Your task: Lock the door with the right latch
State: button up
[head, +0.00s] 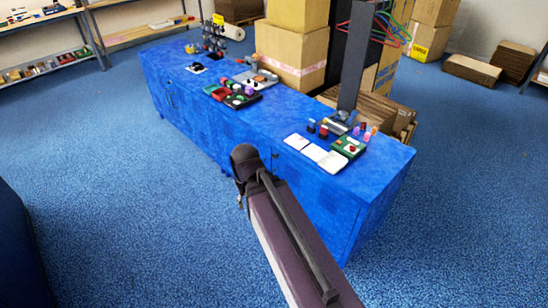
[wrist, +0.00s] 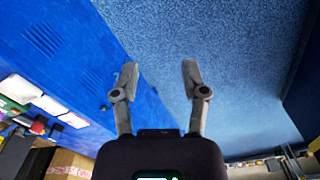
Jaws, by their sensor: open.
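The blue cabinet (head: 330,210) runs diagonally through the head view, with its front facing the open floor. Its front panel (wrist: 70,55) fills the left of the wrist view and carries two slatted vents. A small dark fitting (wrist: 104,107), perhaps a latch, shows on the panel near my left finger. I cannot tell whether it is the right latch or how it is turned. My gripper (wrist: 160,75) is open and empty, its fingers apart over the floor beside the panel. In the head view my gripper (head: 240,198) is in front of the cabinet, and my arm hides part of the front.
The cabinet top holds white cards (head: 314,152), a green tray (head: 349,146) and several small coloured items. Cartons (head: 292,55) stand behind it. Shelves (head: 45,65) are at the back left. The blue carpet (head: 110,170) in front is clear.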

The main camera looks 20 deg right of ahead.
jog(key=o, duration=0.4)
jog(key=shift+w+a+f, duration=0.1)
jog(key=shift+a, duration=0.05)
jog(key=shift+c, duration=0.2)
jog(key=m+t+h+b, duration=0.6)
jog(key=m+h+b, duration=0.95)
jog(key=b, duration=3.05)
send_near(273, 157)
jog(key=s+a+f+n+h, duration=0.1)
jog(key=a+n+h, duration=0.1)
jog(key=a, duration=0.1)
jog(key=shift+s+a+f+m+y, duration=0.1)
jog(key=shift+f+m+y, duration=0.05)
jog(key=shift+m+y, duration=0.15)
jog(key=shift+p, duration=0.3)
jog(key=x, duration=1.3)
jog(key=shift+w+d, duration=0.2)
jog(key=shift+d, duration=0.15)
